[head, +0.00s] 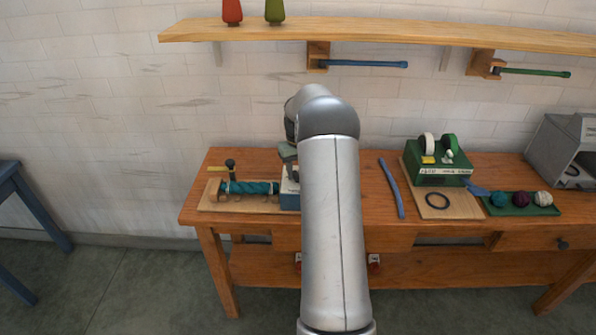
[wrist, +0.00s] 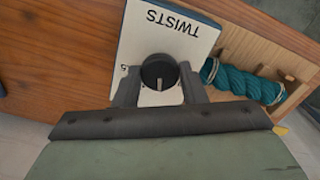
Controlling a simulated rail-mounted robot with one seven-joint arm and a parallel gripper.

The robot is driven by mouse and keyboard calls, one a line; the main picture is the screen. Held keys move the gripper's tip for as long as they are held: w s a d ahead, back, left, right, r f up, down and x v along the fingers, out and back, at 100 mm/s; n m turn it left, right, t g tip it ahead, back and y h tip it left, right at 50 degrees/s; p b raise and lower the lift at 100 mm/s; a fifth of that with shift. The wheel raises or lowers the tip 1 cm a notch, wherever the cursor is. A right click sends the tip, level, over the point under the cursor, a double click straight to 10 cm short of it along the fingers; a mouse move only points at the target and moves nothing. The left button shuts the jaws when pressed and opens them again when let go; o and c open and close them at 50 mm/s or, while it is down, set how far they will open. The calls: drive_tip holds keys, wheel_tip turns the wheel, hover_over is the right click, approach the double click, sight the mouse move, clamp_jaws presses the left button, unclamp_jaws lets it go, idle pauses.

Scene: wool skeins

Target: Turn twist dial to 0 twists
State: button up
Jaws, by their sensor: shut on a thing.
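The twist dial (wrist: 152,70) is a round black knob with a pale pointer mark, on a white panel (wrist: 140,35) lettered TWISTS. The lettering is upside down in the wrist view, and a 5 shows left of the knob. The mark points toward the bottom of the wrist view; other numbers are hidden. My gripper (wrist: 160,82) has one finger on each side of the knob and is shut on it. In the head view the blue dial box (head: 289,200) is partly behind my arm, and the dial itself is hidden.
A teal twisted skein (head: 250,187) lies on a wooden holder beside the dial box. A shelf (head: 400,32) is above.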

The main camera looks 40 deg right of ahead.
drive_tip(key=n, duration=0.4)
drive_tip(key=shift+r, duration=0.1)
drive_tip(key=shift+n, duration=2.3)
drive_tip(key=o, duration=1)
wheel_tip(320, 180, up, 17)
drive_tip(key=shift+r+b, duration=0.2)
drive_tip(key=shift+b, duration=0.2)
